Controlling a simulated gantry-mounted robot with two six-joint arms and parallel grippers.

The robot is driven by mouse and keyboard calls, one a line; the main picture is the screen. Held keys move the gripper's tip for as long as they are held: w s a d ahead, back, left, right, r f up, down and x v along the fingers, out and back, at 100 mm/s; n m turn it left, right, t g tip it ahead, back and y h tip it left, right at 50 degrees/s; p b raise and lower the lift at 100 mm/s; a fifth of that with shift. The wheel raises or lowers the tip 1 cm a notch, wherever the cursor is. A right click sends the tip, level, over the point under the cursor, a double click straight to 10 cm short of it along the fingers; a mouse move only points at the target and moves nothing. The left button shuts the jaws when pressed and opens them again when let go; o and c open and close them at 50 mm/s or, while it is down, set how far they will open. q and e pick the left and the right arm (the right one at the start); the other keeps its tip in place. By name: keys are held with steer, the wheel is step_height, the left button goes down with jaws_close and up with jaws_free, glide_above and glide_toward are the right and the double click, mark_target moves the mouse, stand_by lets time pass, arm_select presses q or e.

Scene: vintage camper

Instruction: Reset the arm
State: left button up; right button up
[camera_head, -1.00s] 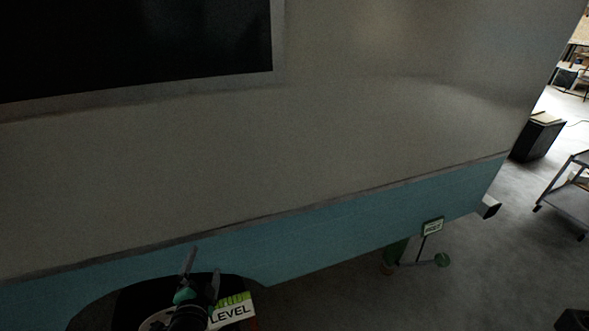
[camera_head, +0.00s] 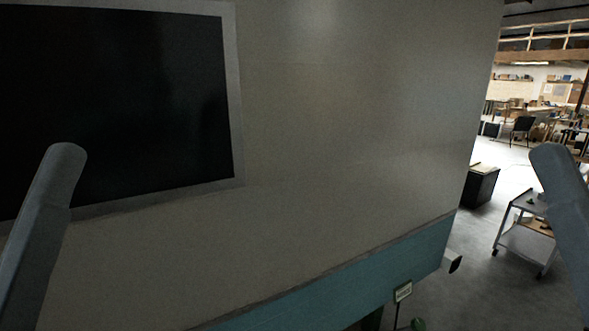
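Grey links of my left arm (camera_head: 45,215) and my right arm (camera_head: 565,205) rise at the left and right edges of the head view. Neither gripper shows, so what they hold, if anything, is hidden. The camper (camera_head: 330,150) fills most of the view, with a cream upper side, a blue lower band (camera_head: 350,285) and a dark window (camera_head: 120,100) at upper left. My left link overlaps the window in the picture.
A small sign (camera_head: 403,291) stands by the camper's lower edge, above a green part (camera_head: 417,325). A black box (camera_head: 479,187) and a wheeled cart (camera_head: 522,243) stand on the grey floor at right. Workshop tables are behind.

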step_height(320, 180, up, 28)
steer(key=p, duration=2.4)
steer(key=shift+f+p, duration=0.2)
steer(key=shift+p, duration=0.15)
